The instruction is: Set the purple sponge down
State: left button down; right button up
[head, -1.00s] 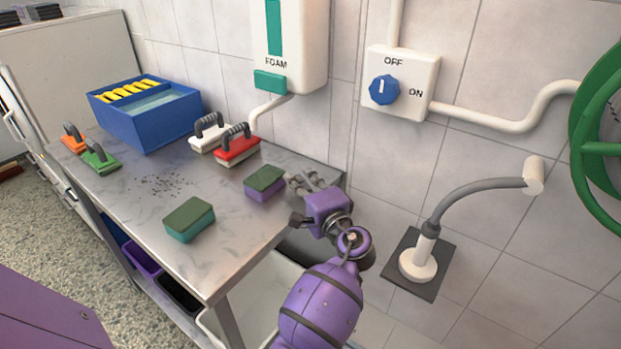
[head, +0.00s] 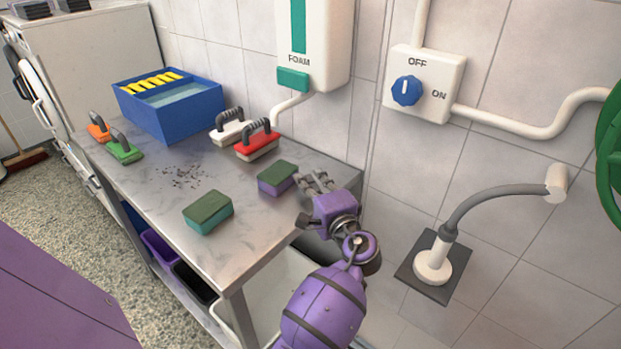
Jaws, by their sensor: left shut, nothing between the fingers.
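The purple sponge (head: 276,182), with a dark green top, lies flat on the steel table (head: 238,259) near its right end. My left gripper (head: 316,183) is just to the right of the sponge, over the table's right end. Its grey fingers are shut and hold nothing. I cannot tell whether the fingertips touch the sponge's side. My right gripper is not in view.
A teal sponge (head: 208,214) with a green top lies nearer the front edge. Red (head: 257,144), white (head: 231,129), green (head: 124,151) and orange (head: 98,130) brushes and a blue tub (head: 183,118) stand farther back. Dark specks (head: 182,176) mark the middle.

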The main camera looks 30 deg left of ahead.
pick_arm(q)
jog(key=v, duration=1.1)
jog(key=w+d+f+t+h, duration=0.2)
jog(key=w+d+h, duration=0.1)
jog(key=d, duration=0.1)
jog(key=s+d+f+n+h+p, duration=0.1)
jog(key=s+d+f+h+p, duration=0.1)
jog(key=s+d+f+h, duration=0.25)
jog(key=s+d+f+n+h+p, duration=0.1)
jog(key=s+f+h+p, duration=0.15)
jog(key=f+h, duration=0.4)
jog(key=s+a+f+n+g+p, duration=0.1)
jog(key=s+f+p, duration=0.1)
jog(key=s, duration=0.9)
jog(key=s+a+f+n+g+p, duration=0.1)
jog(key=s+a+f+n+p, duration=0.1)
jog(key=s, duration=0.8)
jog(key=s+a+f+n+g+h+p, duration=0.1)
jog(key=s+f, duration=0.2)
jog(key=s, duration=0.8)
jog(key=shift+s+a+f+n+g+p, duration=0.2)
jog(key=shift+s+f+n+g+p, duration=0.1)
jog(key=shift+g+p, duration=0.1)
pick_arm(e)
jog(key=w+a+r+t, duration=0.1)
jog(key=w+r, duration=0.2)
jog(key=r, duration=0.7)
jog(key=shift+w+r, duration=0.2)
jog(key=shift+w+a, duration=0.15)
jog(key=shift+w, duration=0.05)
